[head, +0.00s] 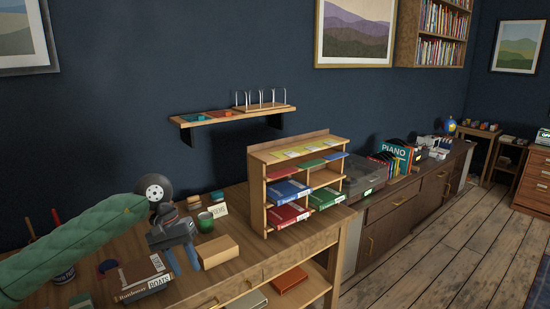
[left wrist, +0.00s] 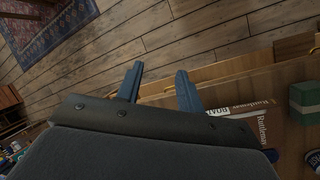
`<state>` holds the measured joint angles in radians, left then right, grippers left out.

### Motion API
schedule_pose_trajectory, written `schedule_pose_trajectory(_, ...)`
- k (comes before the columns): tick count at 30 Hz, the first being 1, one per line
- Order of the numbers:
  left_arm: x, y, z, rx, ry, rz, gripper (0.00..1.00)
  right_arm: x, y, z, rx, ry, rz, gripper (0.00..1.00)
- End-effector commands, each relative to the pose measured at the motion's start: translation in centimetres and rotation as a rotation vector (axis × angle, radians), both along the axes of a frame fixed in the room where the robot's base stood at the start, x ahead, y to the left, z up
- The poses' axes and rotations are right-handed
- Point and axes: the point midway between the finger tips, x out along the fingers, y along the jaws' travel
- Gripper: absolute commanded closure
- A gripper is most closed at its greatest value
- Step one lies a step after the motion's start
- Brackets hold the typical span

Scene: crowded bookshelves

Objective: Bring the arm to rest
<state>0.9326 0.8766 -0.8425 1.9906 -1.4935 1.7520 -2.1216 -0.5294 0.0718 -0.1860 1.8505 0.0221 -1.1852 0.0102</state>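My left arm comes in from the left in a green sleeve (head: 75,247) and reaches out over the wooden desk. My left gripper (head: 184,265) points down above the desk, beside a tan block. In the left wrist view its two blue-grey fingers (left wrist: 159,73) stand apart with nothing between them, so it is open and empty. Wooden floor and a drawer front show behind them. My right arm and gripper are not in view.
The tan block (head: 218,250), a green mug (head: 205,222) and stacked books (head: 143,276) are close by on the desk. A wooden sorter (head: 256,196) with coloured books stands right. A wall shelf (head: 232,116) hangs behind. Open floor (head: 440,248) lies at right.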

Motion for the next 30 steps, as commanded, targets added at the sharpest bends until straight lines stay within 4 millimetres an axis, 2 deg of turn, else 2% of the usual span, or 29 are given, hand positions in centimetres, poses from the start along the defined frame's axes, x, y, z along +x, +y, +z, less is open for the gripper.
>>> schedule_pose_trajectory(6, -0.9, -6.8, -2.4, -0.261, 0.142, 0.169, 0.62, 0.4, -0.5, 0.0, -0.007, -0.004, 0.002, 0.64)
schedule_pose_trajectory(12, -1.4, -13.6, -3.2, -0.565, 0.395, 0.424, 0.62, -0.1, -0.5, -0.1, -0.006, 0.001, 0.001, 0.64)
schedule_pose_trajectory(15, -1.2, -16.1, -3.1, -0.704, 0.555, 0.563, 0.62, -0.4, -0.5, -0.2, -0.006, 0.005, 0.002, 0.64)
schedule_pose_trajectory(18, -0.7, -17.9, -3.1, -0.832, 0.731, 0.705, 0.62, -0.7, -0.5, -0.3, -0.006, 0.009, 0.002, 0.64)
schedule_pose_trajectory(23, 0.9, -19.3, -3.4, -1.015, 1.044, 0.940, 0.62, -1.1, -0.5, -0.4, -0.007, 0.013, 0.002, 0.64)
schedule_pose_trajectory(26, 2.3, -19.3, -4.3, -1.115, 1.258, 1.087, 0.62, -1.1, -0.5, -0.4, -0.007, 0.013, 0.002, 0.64)
schedule_pose_trajectory(30, 4.2, -18.3, -6.7, -1.237, 1.579, 1.294, 0.62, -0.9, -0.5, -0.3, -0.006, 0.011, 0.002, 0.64)
